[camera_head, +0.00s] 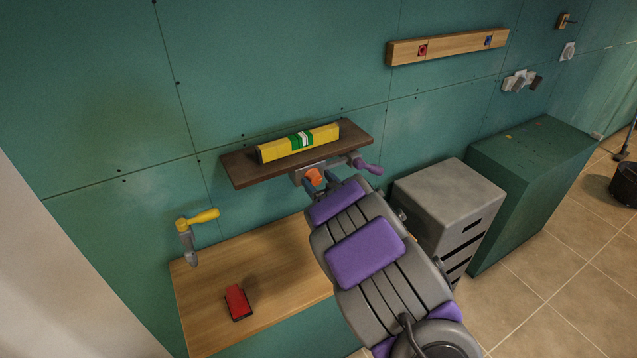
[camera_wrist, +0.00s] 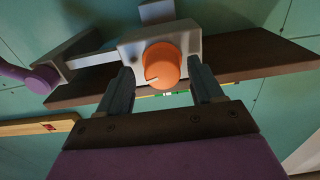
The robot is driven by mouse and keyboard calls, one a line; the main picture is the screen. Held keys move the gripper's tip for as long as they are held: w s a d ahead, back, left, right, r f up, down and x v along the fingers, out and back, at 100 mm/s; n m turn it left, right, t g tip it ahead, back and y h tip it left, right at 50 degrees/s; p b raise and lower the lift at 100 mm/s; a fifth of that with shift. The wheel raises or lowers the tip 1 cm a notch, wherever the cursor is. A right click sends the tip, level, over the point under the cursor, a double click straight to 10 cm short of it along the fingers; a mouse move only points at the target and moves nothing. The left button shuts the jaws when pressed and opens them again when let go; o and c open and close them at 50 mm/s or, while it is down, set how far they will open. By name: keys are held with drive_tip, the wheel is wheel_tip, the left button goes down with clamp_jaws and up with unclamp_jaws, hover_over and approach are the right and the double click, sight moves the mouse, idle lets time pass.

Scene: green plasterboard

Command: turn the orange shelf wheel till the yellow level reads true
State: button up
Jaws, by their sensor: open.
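The orange wheel (camera_wrist: 162,66) sits on a grey bracket under the dark wooden shelf, with a pale mark on its face. It also shows in the head view (camera_head: 314,177), partly hidden by my arm. The yellow level (camera_head: 299,143), with a green and white middle, lies on the brown shelf (camera_head: 241,168). The shelf looks tilted in the head view, but its true slope and the bubble are too small to read. My gripper (camera_wrist: 165,78) is open, its two fingers on either side of the wheel. I cannot tell whether they touch it.
A purple-ended lever (camera_head: 367,163) juts from the bracket's right side. A wooden bench (camera_head: 262,303) below holds a red block (camera_head: 237,302). A yellow-handled crank (camera_head: 198,220) is at its left. A grey drawer unit (camera_head: 449,195) and green cabinet (camera_head: 532,165) stand right.

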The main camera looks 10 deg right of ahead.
drive_tip(key=shift+w+a, duration=0.2)
drive_tip(key=shift+a, duration=0.2)
drive_tip(key=shift+c, duration=0.4)
drive_tip(key=shift+d, duration=0.2)
drive_tip(key=c, duration=1)
drive_tip(key=shift+n, duration=0.9)
drive_tip(key=o, duration=1.1)
drive_tip(key=shift+a, duration=0.1)
